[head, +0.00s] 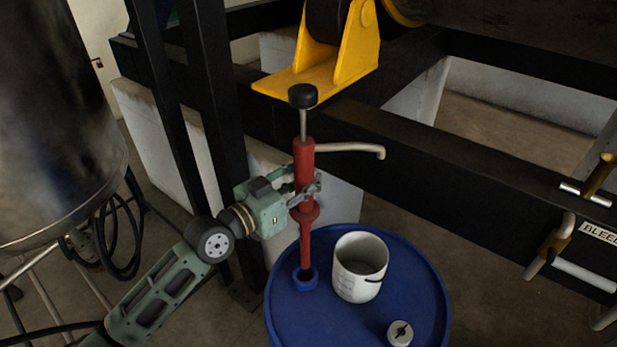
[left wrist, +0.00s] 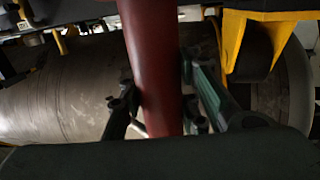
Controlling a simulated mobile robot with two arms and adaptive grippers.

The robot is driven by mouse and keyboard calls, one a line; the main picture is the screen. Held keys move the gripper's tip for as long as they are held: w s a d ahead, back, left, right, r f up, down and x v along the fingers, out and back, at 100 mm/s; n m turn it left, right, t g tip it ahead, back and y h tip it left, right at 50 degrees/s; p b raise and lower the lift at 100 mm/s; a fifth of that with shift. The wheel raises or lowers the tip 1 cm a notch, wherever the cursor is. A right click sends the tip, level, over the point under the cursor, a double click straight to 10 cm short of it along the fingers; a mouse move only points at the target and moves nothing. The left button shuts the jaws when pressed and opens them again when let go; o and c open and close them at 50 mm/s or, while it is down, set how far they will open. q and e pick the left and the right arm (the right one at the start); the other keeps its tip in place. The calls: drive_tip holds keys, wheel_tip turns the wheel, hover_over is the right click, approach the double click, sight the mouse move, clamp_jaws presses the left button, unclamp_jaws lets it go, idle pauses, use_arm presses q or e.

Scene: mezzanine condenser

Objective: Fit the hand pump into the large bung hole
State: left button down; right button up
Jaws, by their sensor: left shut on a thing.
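The hand pump (head: 305,190) has a red body, a black knob on a steel rod, and a pale spout pointing right. It stands nearly upright over the blue drum (head: 345,322). The lower end of its red tube meets the blue collar of the large bung hole (head: 306,279); I cannot tell how deep it sits. My left gripper (head: 304,192) is shut around the red body at mid-height. In the left wrist view the red body (left wrist: 152,65) passes between the fingers (left wrist: 155,108). My right gripper is not in view.
A white bucket (head: 360,268) stands on the drum, right of the bung hole. A small metal cap (head: 400,332) lies near the drum's front. A dark steel beam (head: 430,165) and a yellow bracket (head: 330,55) are behind. A steel tank (head: 55,120) is at left.

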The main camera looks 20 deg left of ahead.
sight(301, 227)
use_arm(q)
drive_tip(key=shift+s+f+b, duration=0.1)
drive_tip(key=shift+f+b, duration=0.4)
drive_tip(key=shift+f, duration=0.15)
wheel_tip(301, 227, down, 2)
drive_tip(key=shift+f+b, duration=0.1)
drive_tip(key=shift+b, duration=0.95)
drive_tip(key=shift+f+b, duration=0.45)
drive_tip(key=shift+f, duration=0.05)
drive_tip(key=shift+f+b, duration=4)
drive_tip(key=shift+f, duration=0.65)
drive_tip(key=shift+f+b, duration=4.95)
drive_tip(key=shift+f, duration=1.2)
